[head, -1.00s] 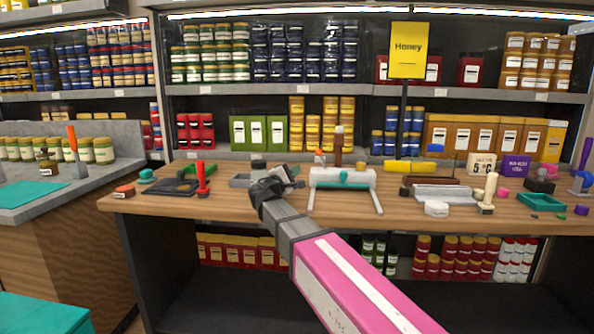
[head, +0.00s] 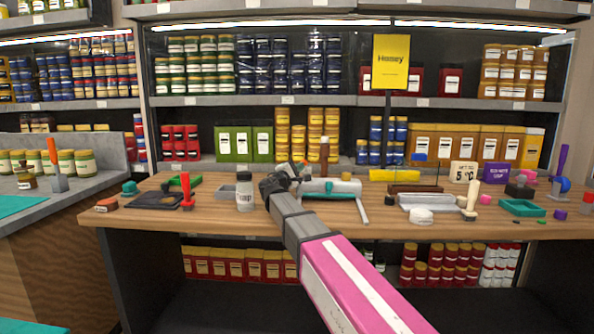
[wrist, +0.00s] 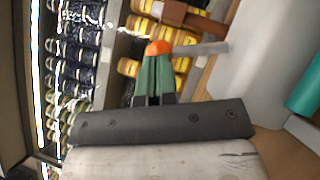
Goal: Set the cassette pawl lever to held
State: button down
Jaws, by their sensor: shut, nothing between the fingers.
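In the wrist view my green fingers (wrist: 155,76) are shut together. An orange knob (wrist: 158,47) shows right at their tips, on a grey rod (wrist: 200,48); it looks like the lever, but I cannot tell whether the fingers touch it. In the head view my gripper mostly hides the orange knob.
A container labelled "Pump" (head: 244,195) stands left of my gripper, near a red upright handle (head: 186,188) and a dark mat (head: 155,200). A brown post (head: 324,155) rises behind the white device. A white disc (head: 421,216) and a metal tray (head: 430,202) lie to the right.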

jog(key=shift+d+r+m+g, duration=0.2)
jog(key=shift+d+m+g, duration=0.15)
jog(key=shift+m, duration=0.25)
jog(key=d+m+g, duration=0.1)
jog(key=r+m+g, duration=0.1)
jog(key=m, duration=0.1)
jog(key=shift+d+y, duration=0.3)
jog(key=shift+d, duration=0.1)
jog(key=d+m, duration=0.1)
jog(key=d+m+g+y, duration=0.1)
jog(key=shift+s+r+m+g, duration=0.15)
jog(key=shift+m+g, duration=0.1)
jog(key=shift+m, duration=0.15)
